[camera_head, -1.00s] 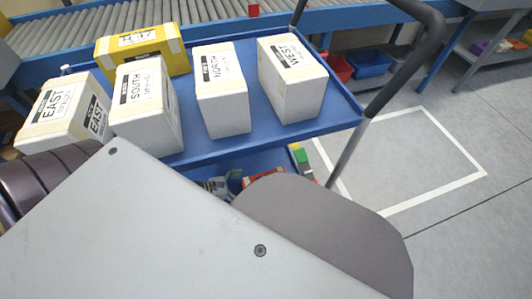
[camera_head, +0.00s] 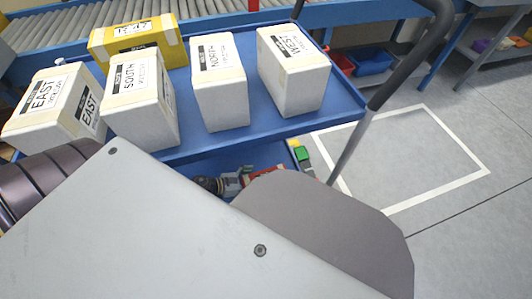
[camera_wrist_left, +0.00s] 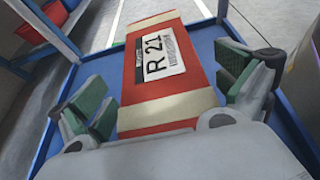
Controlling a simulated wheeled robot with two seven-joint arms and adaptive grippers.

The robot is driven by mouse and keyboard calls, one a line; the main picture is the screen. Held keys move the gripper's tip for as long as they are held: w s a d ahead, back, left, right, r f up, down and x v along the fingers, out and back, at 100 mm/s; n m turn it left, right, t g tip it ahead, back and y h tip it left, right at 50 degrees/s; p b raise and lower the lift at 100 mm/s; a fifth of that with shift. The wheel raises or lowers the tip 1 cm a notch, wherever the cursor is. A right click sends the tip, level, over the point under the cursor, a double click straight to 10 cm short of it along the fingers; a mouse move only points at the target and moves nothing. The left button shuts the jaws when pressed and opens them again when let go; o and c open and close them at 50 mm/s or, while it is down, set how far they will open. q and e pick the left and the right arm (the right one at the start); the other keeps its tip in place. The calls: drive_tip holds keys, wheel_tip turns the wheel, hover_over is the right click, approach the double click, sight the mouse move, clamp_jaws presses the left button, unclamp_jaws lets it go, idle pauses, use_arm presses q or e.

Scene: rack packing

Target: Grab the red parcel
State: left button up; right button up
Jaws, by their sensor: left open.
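The red parcel (camera_wrist_left: 165,94), with tan bands and a white "R 21" label, lies on a blue shelf in the left wrist view. In the head view only a small red part of it (camera_head: 264,172) shows on the cart's lower shelf, mostly hidden by my own body. My left gripper (camera_head: 230,184) is partly visible there. In the wrist view its green-padded fingers (camera_wrist_left: 163,82) are open, one on each side of the parcel's near end. I cannot tell whether they touch it. My right gripper is out of view.
The cart's blue upper tray (camera_head: 190,153) carries white boxes marked EAST (camera_head: 40,112), SOUTH (camera_head: 140,110), NORTH (camera_head: 220,95) and WEST (camera_head: 293,82), and a yellow box (camera_head: 150,52). A dark handle (camera_head: 405,60) rises at the right. A roller conveyor (camera_head: 60,28) runs behind.

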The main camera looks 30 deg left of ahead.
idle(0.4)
use_arm(q)
drive_tip(key=c, duration=1.8)
